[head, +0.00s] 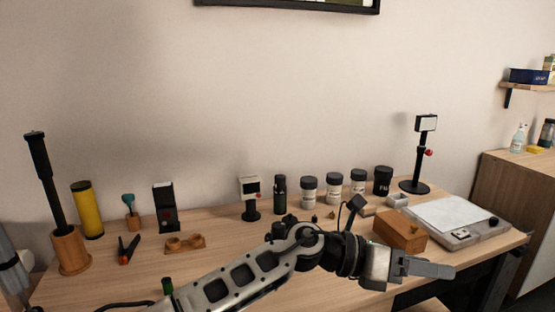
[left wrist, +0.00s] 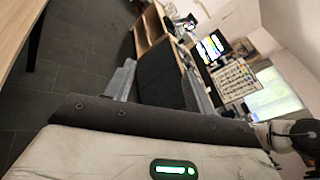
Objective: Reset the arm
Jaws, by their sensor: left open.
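My left arm comes in from the lower left of the head view and stretches across the front of the wooden table (head: 228,232). Its gripper (head: 430,268) is at the right, in front of the wooden box (head: 399,231), pointing right. The gripper is open, with nothing seen between its fingers. The left wrist view looks past the two spread fingers (left wrist: 160,72) into the room, tilted, with floor and distant furniture beyond. My right gripper is in neither view.
Several jars (head: 308,192) and a dark bottle (head: 280,194) stand along the table's back. A black stand (head: 414,186) and a flat board (head: 450,217) are at the right. A yellow cylinder (head: 87,210) and a tall black tool in a wooden holder (head: 70,250) stand left.

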